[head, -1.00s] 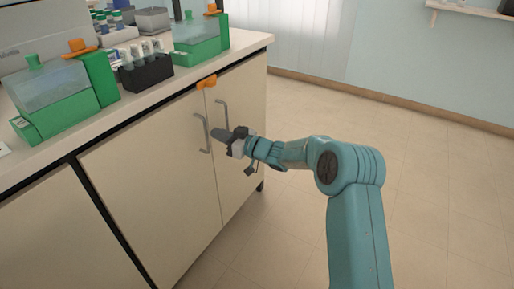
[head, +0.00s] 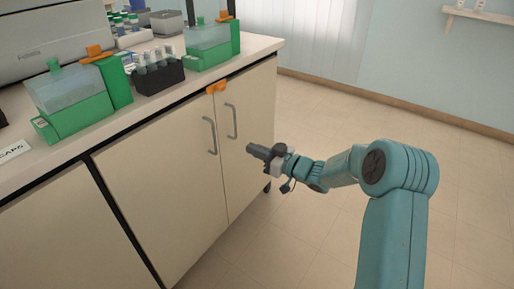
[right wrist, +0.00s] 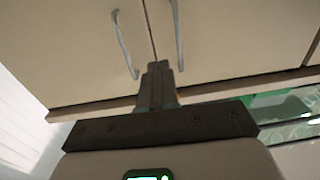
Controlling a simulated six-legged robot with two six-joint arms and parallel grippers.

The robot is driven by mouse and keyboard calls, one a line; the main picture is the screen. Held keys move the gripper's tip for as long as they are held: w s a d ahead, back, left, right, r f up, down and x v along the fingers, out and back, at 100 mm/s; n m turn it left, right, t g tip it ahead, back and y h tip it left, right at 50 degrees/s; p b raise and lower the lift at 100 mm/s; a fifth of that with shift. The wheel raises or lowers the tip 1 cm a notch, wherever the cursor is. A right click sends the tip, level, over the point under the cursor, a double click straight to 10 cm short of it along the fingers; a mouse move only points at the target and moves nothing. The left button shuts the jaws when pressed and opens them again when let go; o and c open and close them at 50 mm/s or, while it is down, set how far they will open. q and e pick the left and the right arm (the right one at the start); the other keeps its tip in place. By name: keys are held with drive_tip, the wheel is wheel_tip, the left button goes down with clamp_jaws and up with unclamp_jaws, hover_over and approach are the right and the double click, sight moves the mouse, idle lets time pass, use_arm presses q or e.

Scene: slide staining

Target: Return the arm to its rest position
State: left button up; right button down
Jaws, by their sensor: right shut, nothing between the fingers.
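My right gripper (head: 258,151) is shut and empty in the head view. It hangs in front of the cabinet doors (head: 245,175), below the counter top and to the right of the two door handles. In the right wrist view its closed fingers (right wrist: 158,80) point at the cabinet doors, between the two grey handles (right wrist: 125,45). The fingers look apart from the doors and handles, though the gap is hard to judge. My right arm reaches in from the lower right. My left gripper is not in view.
The counter (head: 150,105) holds two green staining tanks (head: 75,100) (head: 210,47) with orange clips and a black rack (head: 158,76) of tubes. An orange latch (head: 216,87) sits at the top of the doors. The floor (head: 320,120) to the right is clear.

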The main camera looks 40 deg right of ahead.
drive_tip(key=a+f+m+g+y, duration=0.1)
drive_tip(key=a+f, duration=0.3)
drive_tip(key=a, duration=0.4)
drive_tip(key=a+f+g+y, duration=0.1)
drive_tip(key=a+f, duration=0.2)
drive_tip(key=a, duration=0.4)
drive_tip(key=s+a+f+m+g+h, duration=0.1)
drive_tip(key=s+a+f+m+g, duration=0.3)
drive_tip(key=a+f, duration=0.55)
drive_tip(key=s+a+f+m+g+h, duration=0.15)
drive_tip(key=s+f+g, duration=0.45)
drive_tip(key=s, duration=0.7)
drive_tip(key=s+a+f+g+h, duration=0.15)
drive_tip(key=s+f+g, duration=0.25)
drive_tip(key=s+f, duration=0.6)
drive_tip(key=s+r+p, duration=0.2)
drive_tip(key=r+p, duration=1.2)
drive_tip(key=r, duration=0.1)
drive_tip(key=s+r+p, duration=0.1)
drive_tip(key=r+p, duration=1.3)
drive_tip(key=r, duration=0.1)
drive_tip(key=shift+s+d+p, duration=0.2)
drive_tip(key=shift+s+p, duration=0.15)
drive_tip(key=shift+p, duration=0.05)
